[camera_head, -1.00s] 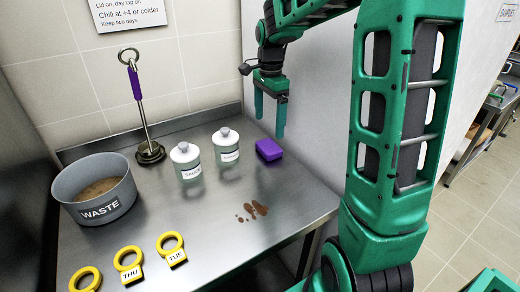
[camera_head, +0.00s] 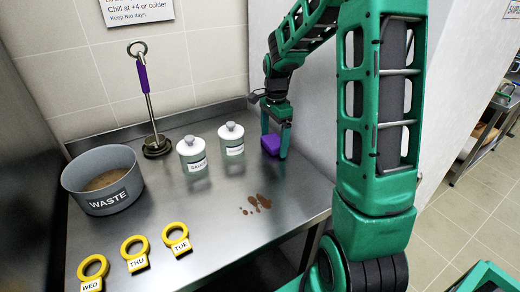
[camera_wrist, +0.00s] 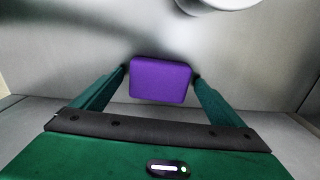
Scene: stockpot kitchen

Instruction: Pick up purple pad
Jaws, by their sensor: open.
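The purple pad (camera_head: 270,144) lies on the steel counter near its right back, by the wall. My gripper (camera_head: 276,142) is down at the pad, with its fingers on either side of it in the head view. In the wrist view the purple pad (camera_wrist: 160,80) sits between the two green fingertips of my gripper (camera_wrist: 161,72). The fingers are open around the pad; whether either one touches it is hard to tell.
Two white-lidded jars (camera_head: 192,155) (camera_head: 231,138) stand left of the pad. Brown spill spots (camera_head: 258,202) lie in front. A grey WASTE pot (camera_head: 103,182), a purple-handled tool (camera_head: 148,100) and yellow day tags (camera_head: 135,252) are farther left. The wall (camera_head: 310,110) is close on the right.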

